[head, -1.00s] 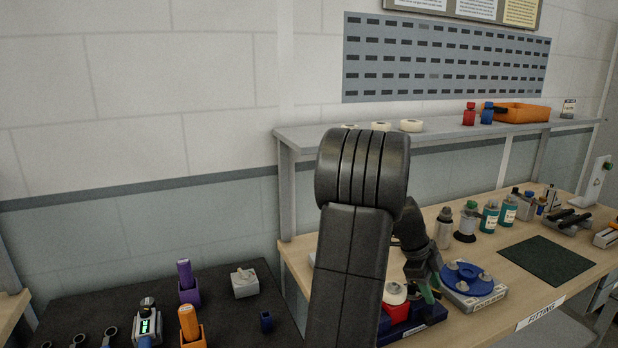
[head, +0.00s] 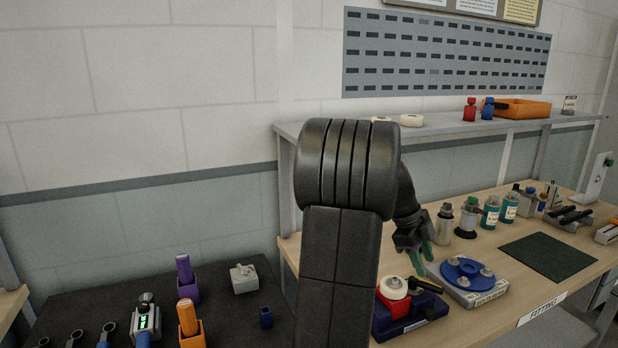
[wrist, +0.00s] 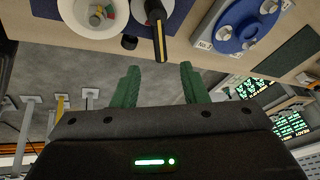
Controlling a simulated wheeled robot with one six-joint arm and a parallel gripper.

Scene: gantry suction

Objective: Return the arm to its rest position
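My arm rises through the middle of the head view, its dark upper links hiding part of the bench and shelf. My gripper (head: 421,258) has green fingers and is above the wooden bench (head: 480,320), between the red and blue stand and the blue disc fixture. In the wrist view the two green fingers (wrist: 160,86) are spread apart with nothing between them. A black handle with a yellowish edge (wrist: 157,30) shows beyond the fingertips and looks apart from them.
A blue stand with a red and white round part (head: 393,287) and a blue disc fixture (head: 464,271) are close to my gripper. Bottles (head: 490,212) stand behind. A shelf (head: 445,130) crosses above the bench. A dark table (head: 85,300) with tools is at left.

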